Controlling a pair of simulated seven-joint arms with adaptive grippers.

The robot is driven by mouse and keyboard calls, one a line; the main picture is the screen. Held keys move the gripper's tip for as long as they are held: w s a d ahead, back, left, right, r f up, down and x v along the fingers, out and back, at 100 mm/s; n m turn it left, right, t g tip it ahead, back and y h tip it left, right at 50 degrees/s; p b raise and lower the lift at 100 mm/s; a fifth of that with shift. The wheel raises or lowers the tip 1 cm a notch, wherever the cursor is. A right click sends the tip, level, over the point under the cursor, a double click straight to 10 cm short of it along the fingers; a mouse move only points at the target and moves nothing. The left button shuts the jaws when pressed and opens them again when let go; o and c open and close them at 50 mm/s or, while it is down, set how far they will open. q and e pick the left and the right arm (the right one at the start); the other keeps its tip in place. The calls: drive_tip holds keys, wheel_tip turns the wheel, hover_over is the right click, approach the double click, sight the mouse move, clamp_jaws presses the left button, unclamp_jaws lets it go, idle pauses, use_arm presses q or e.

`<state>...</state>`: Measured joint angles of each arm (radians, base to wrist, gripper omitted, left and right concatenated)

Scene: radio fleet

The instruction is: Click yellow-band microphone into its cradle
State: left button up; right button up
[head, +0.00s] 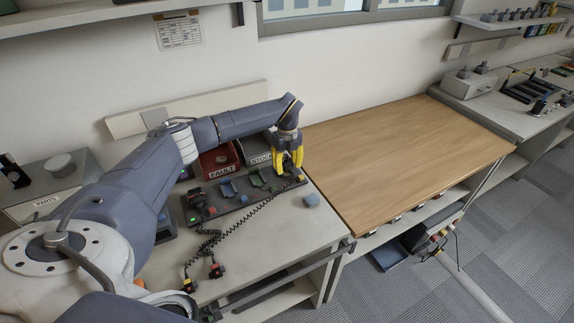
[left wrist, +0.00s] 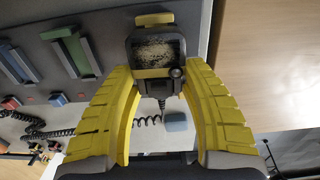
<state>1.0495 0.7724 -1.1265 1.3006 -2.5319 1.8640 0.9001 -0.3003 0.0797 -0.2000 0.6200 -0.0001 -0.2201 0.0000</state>
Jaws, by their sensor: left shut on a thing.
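In the head view my left gripper (head: 289,160) is at the right end of the dark cradle board (head: 232,205) and mostly hides the microphone. A green cradle (left wrist: 75,50) and a blue cradle (left wrist: 14,62) show beside it. The yellow cradle is not clearly visible, so I cannot tell whether the microphone touches it. My right gripper is not in view.
A red FAULT bin (head: 219,160) and a grey STOCK bin (head: 257,151) stand behind the board. Another microphone (head: 196,203) sits at the board's left end. Loose cord ends (head: 214,270) lie in front. A blue-grey block (head: 311,200) lies right. The wooden table (head: 400,160) is clear.

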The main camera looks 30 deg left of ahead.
use_arm(q)
drive_tip(key=shift+f, duration=1.1)
idle(0.4)
drive_tip(key=o, duration=1.2)
drive_tip(key=shift+c, duration=0.2)
drive_tip(key=shift+r, duration=0.1)
wheel_tip(320, 180, up, 12)
drive_tip(key=shift+f, duration=0.1)
